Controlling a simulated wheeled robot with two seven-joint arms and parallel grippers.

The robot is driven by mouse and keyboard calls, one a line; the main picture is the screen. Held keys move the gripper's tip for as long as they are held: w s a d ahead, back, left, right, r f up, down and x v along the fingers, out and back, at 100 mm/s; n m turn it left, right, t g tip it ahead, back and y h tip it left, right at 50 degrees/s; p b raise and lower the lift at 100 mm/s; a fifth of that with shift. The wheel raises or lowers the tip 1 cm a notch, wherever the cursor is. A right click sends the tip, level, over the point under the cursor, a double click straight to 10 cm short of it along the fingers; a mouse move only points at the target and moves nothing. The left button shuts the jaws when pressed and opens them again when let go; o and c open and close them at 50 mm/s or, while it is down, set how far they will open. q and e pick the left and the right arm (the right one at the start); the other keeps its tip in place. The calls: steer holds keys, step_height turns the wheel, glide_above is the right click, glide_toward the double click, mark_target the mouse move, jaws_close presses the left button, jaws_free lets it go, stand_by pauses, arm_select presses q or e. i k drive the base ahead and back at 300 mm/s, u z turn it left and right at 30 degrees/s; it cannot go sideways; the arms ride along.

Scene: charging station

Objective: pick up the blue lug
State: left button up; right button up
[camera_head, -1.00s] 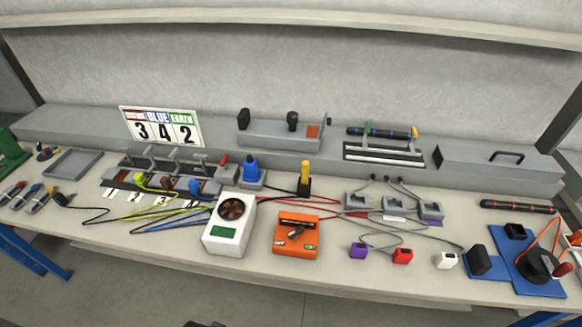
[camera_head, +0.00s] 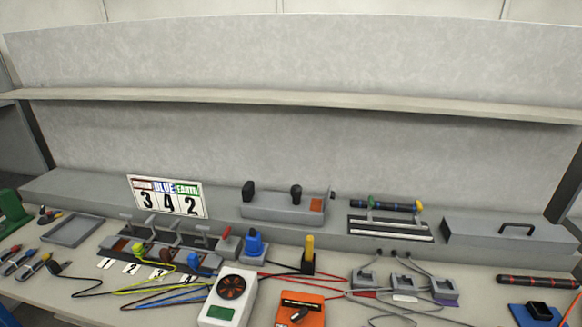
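The blue lug (camera_head: 196,262) is at the right end of the grey terminal block (camera_head: 118,245) on the bench, left of centre. A brown lug (camera_head: 165,256) and a yellow-green lug (camera_head: 138,251) are to its left along the same block. Blue, brown and yellow-green cables run in front of the block. I cannot tell exactly how the blue lug sits in its place. Neither of my grippers is in view.
A sign (camera_head: 167,197) reads 3, BLUE 4, EARTH 2. A blue-topped device (camera_head: 254,243) stands right of the lug. A white meter (camera_head: 228,298) and an orange box (camera_head: 300,312) are in front. A grey tray (camera_head: 73,230) lies left.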

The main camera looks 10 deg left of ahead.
mark_target(194, 260)
steer(key=z, duration=2.6)
steer(key=k, duration=1.8)
steer(key=u, duration=1.4)
